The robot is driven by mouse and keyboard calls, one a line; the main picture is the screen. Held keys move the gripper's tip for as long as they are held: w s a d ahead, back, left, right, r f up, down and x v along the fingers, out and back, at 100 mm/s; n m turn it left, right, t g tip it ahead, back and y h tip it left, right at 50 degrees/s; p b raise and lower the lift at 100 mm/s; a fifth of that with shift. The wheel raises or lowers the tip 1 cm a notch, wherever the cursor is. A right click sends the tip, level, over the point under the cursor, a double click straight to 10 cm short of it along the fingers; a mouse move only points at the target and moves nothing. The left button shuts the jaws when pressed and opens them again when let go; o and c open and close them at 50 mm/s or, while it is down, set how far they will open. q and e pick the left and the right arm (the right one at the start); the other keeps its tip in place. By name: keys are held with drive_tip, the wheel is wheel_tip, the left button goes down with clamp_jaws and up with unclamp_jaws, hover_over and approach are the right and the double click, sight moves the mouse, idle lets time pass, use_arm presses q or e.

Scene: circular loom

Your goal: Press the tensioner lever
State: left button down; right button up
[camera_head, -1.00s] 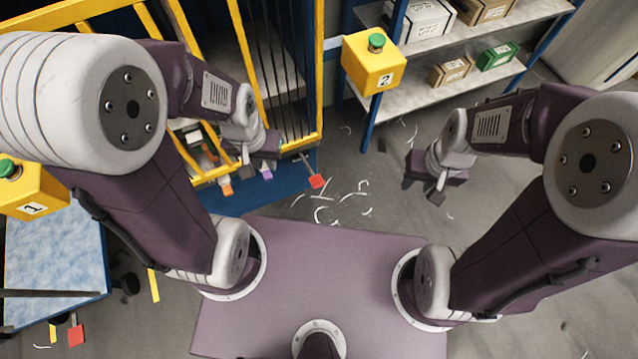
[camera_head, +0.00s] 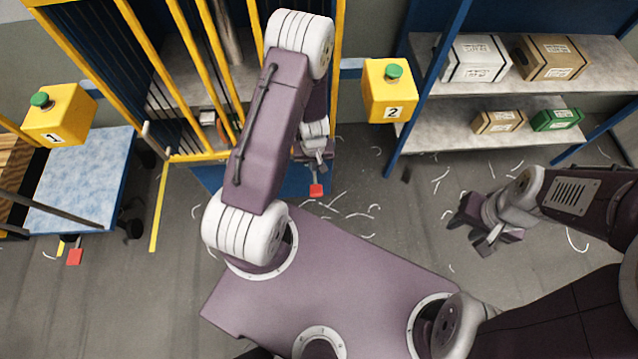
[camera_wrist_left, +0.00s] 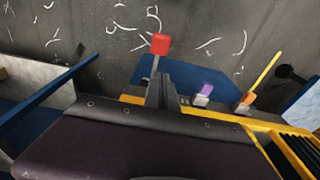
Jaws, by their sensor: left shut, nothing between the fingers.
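A lever with a red block tip (camera_head: 316,190) sticks out low at the front of the yellow-framed loom; its red tip also shows in the left wrist view (camera_wrist_left: 160,44). Purple-tipped (camera_wrist_left: 206,89) and orange-tipped (camera_wrist_left: 248,98) levers stand to its right there. No label shows which is the tensioner lever. My left gripper (camera_head: 320,165) is shut and empty, just above the red-tipped lever in the head view. In the left wrist view its fingers (camera_wrist_left: 162,90) overlap that lever's stem; I cannot tell whether they touch. My right gripper (camera_head: 490,238) hangs over bare floor, its jaws unclear.
The loom's yellow railing (camera_head: 200,157) borders my left arm. Yellow button box 1 (camera_head: 60,115) is at left and box 2 (camera_head: 388,90) right of the loom. A blue-topped cart (camera_head: 80,185) stands at left, a shelf rack (camera_head: 450,125) at back right. Scraps litter open floor.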

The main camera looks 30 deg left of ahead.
use_arm(q)
drive_tip(key=b, duration=0.8)
hover_over(315, 188)
wheel_tip(315, 188, down, 12)
drive_tip(key=shift+w+a+f, duration=0.1)
drive_tip(key=shift+f, duration=0.1)
drive_tip(key=shift+s+d+f, duration=0.2)
drive_tip(key=shift+s+f, duration=0.05)
drive_tip(key=shift+f, duration=0.3)
